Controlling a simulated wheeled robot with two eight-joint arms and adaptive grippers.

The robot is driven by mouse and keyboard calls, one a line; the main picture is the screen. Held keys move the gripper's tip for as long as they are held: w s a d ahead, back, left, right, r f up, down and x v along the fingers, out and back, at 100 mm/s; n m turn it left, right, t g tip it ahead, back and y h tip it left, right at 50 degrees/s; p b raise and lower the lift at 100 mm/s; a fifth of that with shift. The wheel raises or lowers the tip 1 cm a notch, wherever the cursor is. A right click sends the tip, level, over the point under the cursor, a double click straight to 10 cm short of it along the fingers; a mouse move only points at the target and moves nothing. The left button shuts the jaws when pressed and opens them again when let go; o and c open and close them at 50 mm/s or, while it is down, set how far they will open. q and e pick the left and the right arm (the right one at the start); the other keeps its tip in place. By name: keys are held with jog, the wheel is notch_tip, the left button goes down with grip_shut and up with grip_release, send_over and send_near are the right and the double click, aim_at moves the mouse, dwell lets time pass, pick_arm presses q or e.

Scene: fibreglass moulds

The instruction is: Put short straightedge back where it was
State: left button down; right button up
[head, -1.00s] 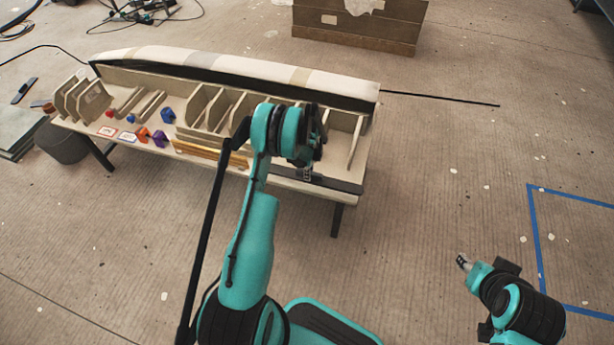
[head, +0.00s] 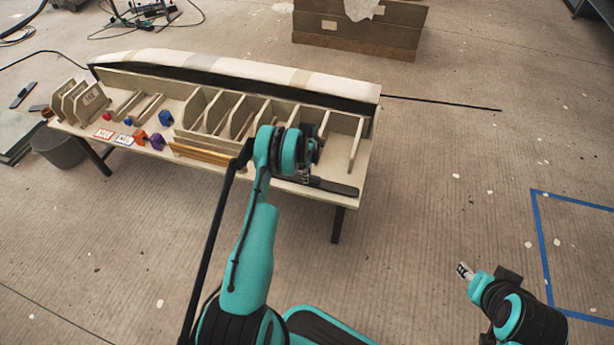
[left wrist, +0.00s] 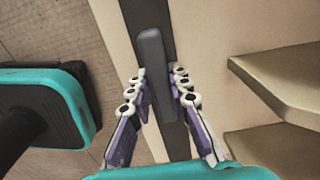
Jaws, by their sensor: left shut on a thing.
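The short straightedge (head: 333,186) is a dark flat strip along the front right edge of the bench, at or just above its top; I cannot tell if it touches. In the left wrist view its raised grey grip (left wrist: 154,70) sits between the fingers, with the darker strip below it. My left gripper (head: 306,175) is shut on this grip, and its fingers also show in the left wrist view (left wrist: 160,92). My arm hides the strip's left part in the head view. My right gripper (head: 464,270) is low at the right, over the floor, empty; its jaw opening is too small to judge.
The bench (head: 352,199) carries upright wooden dividers (head: 355,145) behind the strip and a long pale mould (head: 230,68) at the back. Yellow bars (head: 207,154) lie left of my arm. Small coloured blocks (head: 166,118) stand farther left.

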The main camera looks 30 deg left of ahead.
pick_arm(q)
jog(key=c, duration=1.4)
grip_release()
jog(key=shift+f, duration=0.1)
jog(key=s+d+r+n+t+p, duration=0.1)
jog(key=d+r+n+p, duration=0.15)
jog(key=r, duration=1.15)
jog(key=s+d+r+n+t+p, duration=0.15)
jog(key=d+r, duration=0.25)
jog(key=r, duration=1)
jog(key=s+d+r+n, duration=0.3)
jog(key=s+d+r, duration=0.2)
jog(key=r, duration=0.5)
jog(key=shift+s+d+r+n+t, duration=0.8)
jog(key=shift+s+d+n, duration=0.75)
jog(key=shift+s, duration=2)
jog(key=shift+s+d+r+n+t, duration=0.8)
jog(key=shift+s+d+n, duration=0.75)
jog(key=shift+s, duration=2)
jog(key=shift+s+d+r+n+t, duration=0.95)
jog(key=shift+s+d, duration=1)
jog(key=shift+s, duration=1.6)
